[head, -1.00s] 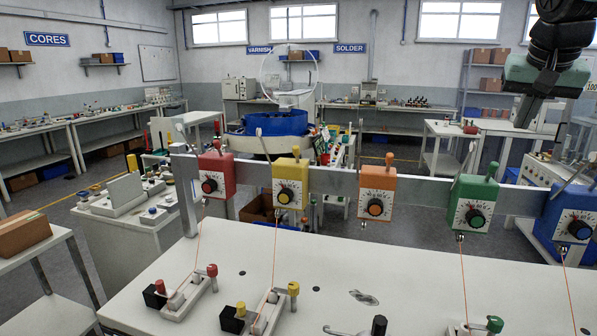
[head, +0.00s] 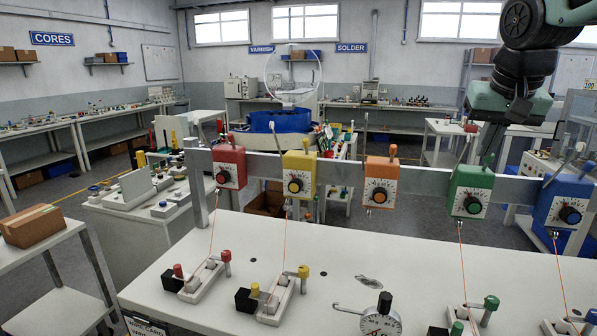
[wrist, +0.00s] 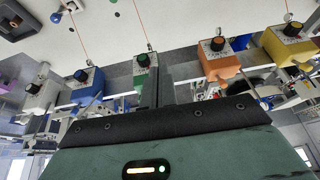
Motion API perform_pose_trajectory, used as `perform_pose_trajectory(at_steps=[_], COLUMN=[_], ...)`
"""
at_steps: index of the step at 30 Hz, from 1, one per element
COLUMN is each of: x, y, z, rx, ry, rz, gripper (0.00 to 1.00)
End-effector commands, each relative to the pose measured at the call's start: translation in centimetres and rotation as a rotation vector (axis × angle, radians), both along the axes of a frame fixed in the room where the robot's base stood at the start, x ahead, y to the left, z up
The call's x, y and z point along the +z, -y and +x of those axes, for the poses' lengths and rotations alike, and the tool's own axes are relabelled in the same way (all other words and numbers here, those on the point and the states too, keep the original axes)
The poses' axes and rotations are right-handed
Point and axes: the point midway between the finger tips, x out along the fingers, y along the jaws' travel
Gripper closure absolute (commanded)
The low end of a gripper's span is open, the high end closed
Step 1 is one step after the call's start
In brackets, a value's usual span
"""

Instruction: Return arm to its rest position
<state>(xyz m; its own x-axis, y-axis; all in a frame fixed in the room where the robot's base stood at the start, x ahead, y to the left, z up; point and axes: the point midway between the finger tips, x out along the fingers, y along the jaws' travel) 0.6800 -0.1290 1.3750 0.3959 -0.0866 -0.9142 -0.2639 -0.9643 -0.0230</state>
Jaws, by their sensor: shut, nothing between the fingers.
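My gripper (head: 491,150) hangs at the upper right of the head view, its dark fingers pointing down just above and behind the green tension box (head: 469,193) in the picture. Its fingers (wrist: 167,95) are together and hold nothing in the wrist view. I cannot tell the exact gap between the fingers and the green box. The green box also shows in the wrist view (wrist: 145,72), left of the fingers.
A metal rail (head: 332,172) carries red (head: 229,167), yellow (head: 299,174), orange (head: 380,182) and blue (head: 565,203) boxes, with thin wires running down to the white bench (head: 330,250). A carton (head: 34,226) stands at left.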

Motion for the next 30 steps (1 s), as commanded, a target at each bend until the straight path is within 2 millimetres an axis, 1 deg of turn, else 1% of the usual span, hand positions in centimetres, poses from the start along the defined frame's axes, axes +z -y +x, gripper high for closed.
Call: perform_pose_trajectory(at_steps=[1,5,8,9,11,12,14,15,17,18,21,22,24,25,27,30], x=[-1.1,-3.8,-6.8,-8.2,-10.6,-12.2,-14.5,-16.0,-18.0,-19.1,-21.5,-22.0,-22.8,-23.1,-23.4,-23.5], y=[-1.5,-5.3,-8.9,-10.6,-13.1,-14.7,-16.6,-17.6,-18.6,-19.1,-19.5,-19.5,-19.4,-19.3,-19.2,-19.2], z=[-0.6,-2.4,-5.0,-6.4,-9.0,-11.0,-14.2,-16.3,-19.4,-21.4,-25.4,-26.3,-27.9,-28.3,-29.0,-29.2], rx=[0.038,0.146,0.258,0.312,0.405,0.467,0.561,0.621,0.703,0.753,0.853,0.875,0.914,0.926,0.944,0.949], ry=[-0.015,-0.057,-0.103,-0.125,-0.164,-0.19,-0.228,-0.255,-0.289,-0.31,-0.354,-0.364,-0.382,-0.387,-0.392,-0.396], rz=[0.003,0.008,0.012,0.013,0.011,0.009,0.002,-0.004,-0.014,-0.022,-0.04,-0.044,-0.054,-0.057,-0.061,-0.062], gripper=[1.0,1.0,1.0,1.0,1.0,1.0,1.0,1.0,1.0,1.0,1.0,1.0,1.0,1.0,1.0,1.0])
